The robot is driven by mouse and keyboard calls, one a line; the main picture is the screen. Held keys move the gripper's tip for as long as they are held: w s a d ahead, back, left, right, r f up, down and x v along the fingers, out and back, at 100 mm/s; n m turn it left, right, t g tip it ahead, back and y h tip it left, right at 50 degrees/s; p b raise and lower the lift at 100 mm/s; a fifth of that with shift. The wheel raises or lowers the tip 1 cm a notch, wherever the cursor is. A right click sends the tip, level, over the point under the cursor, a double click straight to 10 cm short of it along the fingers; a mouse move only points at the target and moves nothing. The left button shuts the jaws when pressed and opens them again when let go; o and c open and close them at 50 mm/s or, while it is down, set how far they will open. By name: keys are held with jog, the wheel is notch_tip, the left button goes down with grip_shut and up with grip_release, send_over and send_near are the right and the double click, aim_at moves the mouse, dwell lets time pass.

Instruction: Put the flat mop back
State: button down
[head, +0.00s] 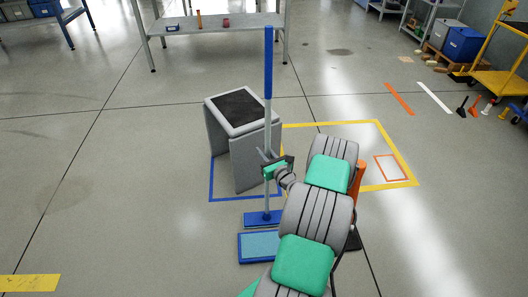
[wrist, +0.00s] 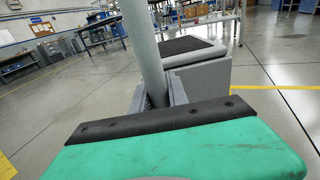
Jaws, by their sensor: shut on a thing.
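The flat mop (head: 268,70) stands upright in the head view, with a blue upper handle, a grey pole and a flat blue head (head: 263,218) on or close to the floor. My gripper (head: 268,160) is shut on the grey pole, low down. In the wrist view the pole (wrist: 142,45) rises between my fingers (wrist: 157,92), tilted slightly in the picture. A blue-rimmed tray or pad with a light blue middle (head: 258,246) lies on the floor just in front of the mop head. Blue floor tape (head: 211,180) runs behind the mop.
A grey box-like stool with a black top (head: 238,108) stands close behind the mop, left of the pole. A yellow taped rectangle (head: 398,160) lies to the right. An orange object (head: 361,172) is partly hidden by my arm. The floor at left is clear.

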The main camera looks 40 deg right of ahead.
jog(key=c, duration=1.2)
grip_release()
